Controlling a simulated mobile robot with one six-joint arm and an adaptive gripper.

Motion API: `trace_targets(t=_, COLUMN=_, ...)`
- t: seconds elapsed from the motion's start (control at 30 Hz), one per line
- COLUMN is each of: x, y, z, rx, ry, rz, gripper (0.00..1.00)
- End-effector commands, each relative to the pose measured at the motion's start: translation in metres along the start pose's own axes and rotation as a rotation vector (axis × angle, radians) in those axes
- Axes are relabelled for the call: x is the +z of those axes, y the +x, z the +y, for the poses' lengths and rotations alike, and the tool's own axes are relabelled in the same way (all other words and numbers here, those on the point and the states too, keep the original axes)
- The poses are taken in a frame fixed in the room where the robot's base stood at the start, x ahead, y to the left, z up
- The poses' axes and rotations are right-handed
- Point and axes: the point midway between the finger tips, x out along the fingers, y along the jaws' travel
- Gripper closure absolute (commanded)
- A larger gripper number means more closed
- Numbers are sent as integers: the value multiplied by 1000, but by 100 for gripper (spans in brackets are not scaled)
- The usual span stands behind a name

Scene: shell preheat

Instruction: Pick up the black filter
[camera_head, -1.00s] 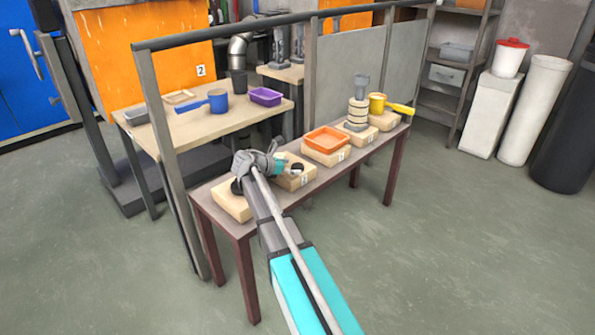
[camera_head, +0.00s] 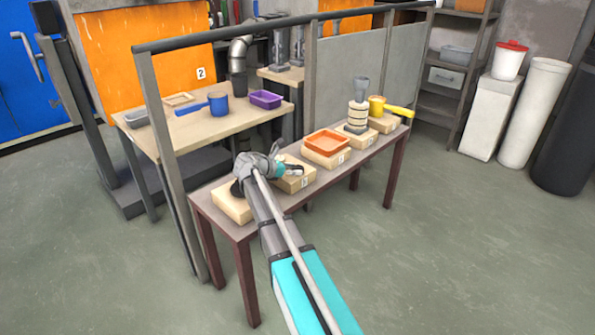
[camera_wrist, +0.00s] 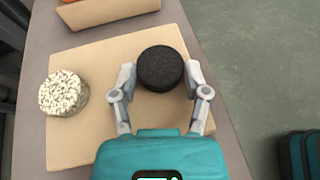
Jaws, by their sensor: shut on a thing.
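The black filter (camera_wrist: 160,68) is a short dark round disc near the right side of a wooden block (camera_wrist: 95,125) in the wrist view. My gripper (camera_wrist: 160,76) has one finger on each side of the filter and is shut on it. In the head view my gripper (camera_head: 294,168) is over the block marked with a number; the filter is small there and mostly hidden by the fingers. I cannot tell whether the filter is lifted off the block.
A pale speckled disc (camera_wrist: 63,93) lies left of the filter on the same block. A metal rail (camera_head: 290,28) runs behind the table.

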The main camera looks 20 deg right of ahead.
Motion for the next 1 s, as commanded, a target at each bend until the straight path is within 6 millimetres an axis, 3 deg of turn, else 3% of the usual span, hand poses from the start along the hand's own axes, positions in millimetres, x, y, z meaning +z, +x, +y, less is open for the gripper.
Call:
trace_targets(t=0.57, x=5, y=-2, z=0, rx=0, ry=0, rz=1, gripper=65)
trace_targets(t=1.0, x=37, y=-18, z=-6, rx=1, ry=0, rz=0, gripper=65)
